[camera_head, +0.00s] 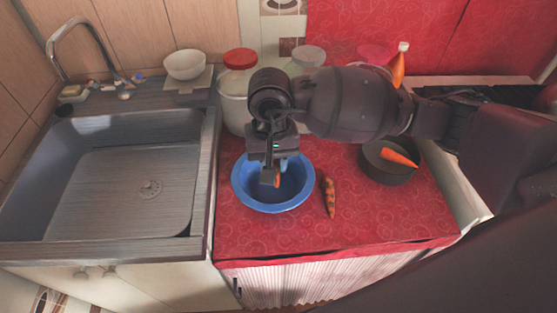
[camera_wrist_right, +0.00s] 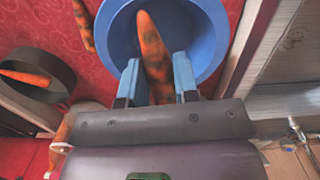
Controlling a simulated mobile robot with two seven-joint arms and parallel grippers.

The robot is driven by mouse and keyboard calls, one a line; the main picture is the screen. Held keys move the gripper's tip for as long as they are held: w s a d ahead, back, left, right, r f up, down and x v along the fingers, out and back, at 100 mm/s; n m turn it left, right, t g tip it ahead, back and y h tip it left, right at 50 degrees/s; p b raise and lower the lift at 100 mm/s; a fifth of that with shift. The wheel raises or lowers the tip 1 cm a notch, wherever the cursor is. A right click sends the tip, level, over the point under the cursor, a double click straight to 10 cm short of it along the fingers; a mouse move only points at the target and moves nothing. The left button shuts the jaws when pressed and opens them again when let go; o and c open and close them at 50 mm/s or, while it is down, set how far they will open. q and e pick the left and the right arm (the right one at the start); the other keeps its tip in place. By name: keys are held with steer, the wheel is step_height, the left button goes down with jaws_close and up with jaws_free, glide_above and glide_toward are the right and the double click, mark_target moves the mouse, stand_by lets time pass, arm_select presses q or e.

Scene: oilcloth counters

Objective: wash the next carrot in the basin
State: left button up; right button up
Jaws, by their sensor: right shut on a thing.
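The blue basin (camera_head: 243,193) stands on the red oilcloth right of the sink. My right gripper (camera_head: 274,178) points down into it, shut on an orange carrot (camera_wrist_right: 152,45) with dark smudges. The held carrot lies within the basin's outline in the right wrist view (camera_wrist_right: 210,25); whether it touches the bottom I cannot tell. In the head view the gripper hides most of it. Another dark-spotted carrot (camera_head: 329,197) lies on the cloth just right of the basin. A cleaner-looking carrot (camera_head: 400,157) rests in a dark round pan (camera_head: 385,177) farther right. My left gripper is out of view.
The empty grey sink (camera_head: 135,190) with its tap (camera_head: 70,40) is on the left. A white bowl (camera_head: 184,64) stands behind it. A red-lidded jar (camera_head: 232,95) and an orange bottle (camera_head: 398,65) stand at the back. The cloth in front of the basin is clear.

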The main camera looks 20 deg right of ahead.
mark_target(274, 194)
steer(key=shift+w+f+m, duration=0.15)
steer(key=shift+m, duration=0.15)
steer(key=shift+s+d+f, duration=0.1)
steer(key=shift+s+f, duration=0.1)
steer(key=shift+f+b, duration=0.65)
steer(key=shift+f, duration=0.65)
steer(key=shift+f+b, duration=0.6)
steer(key=shift+f, duration=0.8)
steer(key=shift+f+b, duration=0.55)
steer(key=shift+f, duration=0.75)
jaws_close()
step_height(274, 194, down, 2)
steer(key=shift+f+b, duration=0.1)
steer(key=shift+b, duration=0.35)
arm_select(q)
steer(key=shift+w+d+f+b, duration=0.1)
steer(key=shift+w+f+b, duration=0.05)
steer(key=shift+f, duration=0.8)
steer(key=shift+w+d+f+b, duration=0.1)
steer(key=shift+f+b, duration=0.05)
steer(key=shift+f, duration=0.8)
arm_select(e)
steer(key=shift+f, duration=0.6)
